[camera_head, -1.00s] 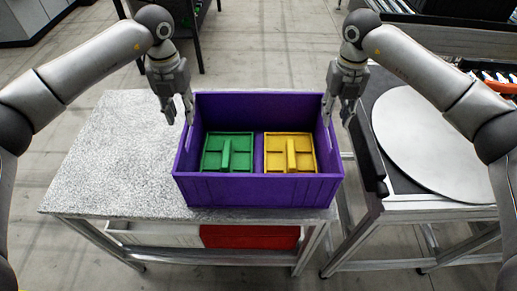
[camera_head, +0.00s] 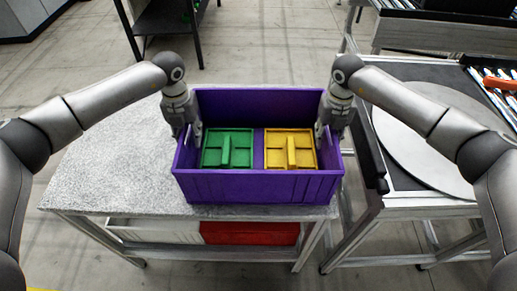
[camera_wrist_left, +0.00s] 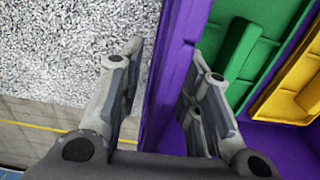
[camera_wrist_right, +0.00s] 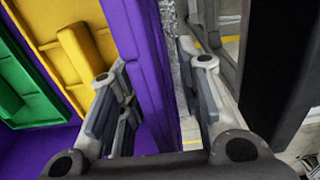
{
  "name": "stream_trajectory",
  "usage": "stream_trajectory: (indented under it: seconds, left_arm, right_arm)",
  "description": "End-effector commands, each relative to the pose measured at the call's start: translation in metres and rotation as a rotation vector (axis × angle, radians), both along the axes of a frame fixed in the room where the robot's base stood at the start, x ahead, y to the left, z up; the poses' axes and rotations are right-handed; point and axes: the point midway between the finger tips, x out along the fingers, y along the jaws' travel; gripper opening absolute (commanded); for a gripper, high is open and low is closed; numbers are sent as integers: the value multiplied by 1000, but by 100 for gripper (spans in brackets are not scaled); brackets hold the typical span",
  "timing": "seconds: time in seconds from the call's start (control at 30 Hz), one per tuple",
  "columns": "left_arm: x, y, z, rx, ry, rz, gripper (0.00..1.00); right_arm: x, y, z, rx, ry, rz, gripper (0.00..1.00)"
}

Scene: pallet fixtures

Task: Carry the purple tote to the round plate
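The purple tote (camera_head: 258,190) stands upright on a speckled grey table and holds a green divided tray (camera_head: 227,149) and a yellow divided tray (camera_head: 289,149). My left gripper (camera_head: 190,138) is at the tote's left wall; in the left wrist view its open fingers (camera_wrist_left: 158,85) straddle that wall (camera_wrist_left: 170,80), with a gap visible. My right gripper (camera_head: 325,135) is at the right wall; in the right wrist view its open fingers (camera_wrist_right: 160,95) straddle that wall (camera_wrist_right: 146,70). The round plate (camera_head: 425,140) is a grey disc on the right-hand stand, partly hidden by my right arm.
The speckled table (camera_head: 110,165) has free room left of the tote. A dark upright bar (camera_head: 364,145) edges the right-hand stand, between tote and plate. A red bin (camera_head: 250,233) sits under the table. A roller conveyor (camera_head: 495,85) with an orange item is at far right.

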Motion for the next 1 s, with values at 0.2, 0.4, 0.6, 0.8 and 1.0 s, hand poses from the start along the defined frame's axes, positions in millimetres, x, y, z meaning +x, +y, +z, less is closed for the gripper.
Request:
stream_trajectory:
  seconds: [0.2, 0.4, 0.6, 0.8, 1.0]
  left_arm:
    - [0, 0, -1, 0, 0, 0, 32]
    - [0, 0, -1, 0, 0, 0, 14]
    - [0, 0, -1, 0, 0, 0, 0]
    - [0, 0, -1, 0, 0, 0, 0]
    - [0, 0, -1, 0, 0, 0, 0]
  right_arm:
    - [0, 0, -1, 0, 0, 0, 32]
    - [0, 0, -1, 1, 0, 0, 14]
    - [0, 0, -1, 1, 0, 0, 0]
    - [0, 0, 0, 1, 0, 0, 0]
    - [0, 0, 0, 1, 0, 0, 0]
